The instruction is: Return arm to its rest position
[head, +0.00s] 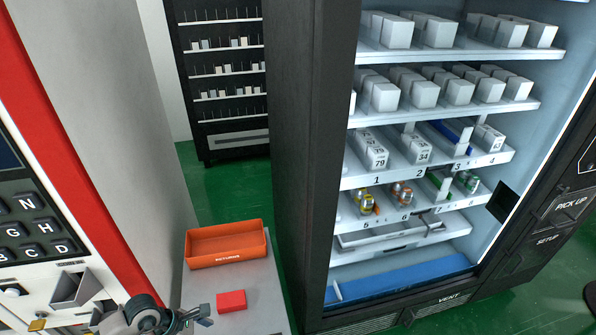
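My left gripper (203,315) is at the bottom of the head view, low over the front left part of a grey table (262,318). Its fingertips point right, and it is too small to tell how far apart they are. My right gripper is not in view.
An open vending machine (300,150) with shelves of white boxes and small bottles stands on the right. A red and grey machine with a keypad (30,230) is close on the left. A dark display rack (220,70) stands behind. Green floor (215,185) is clear between them.

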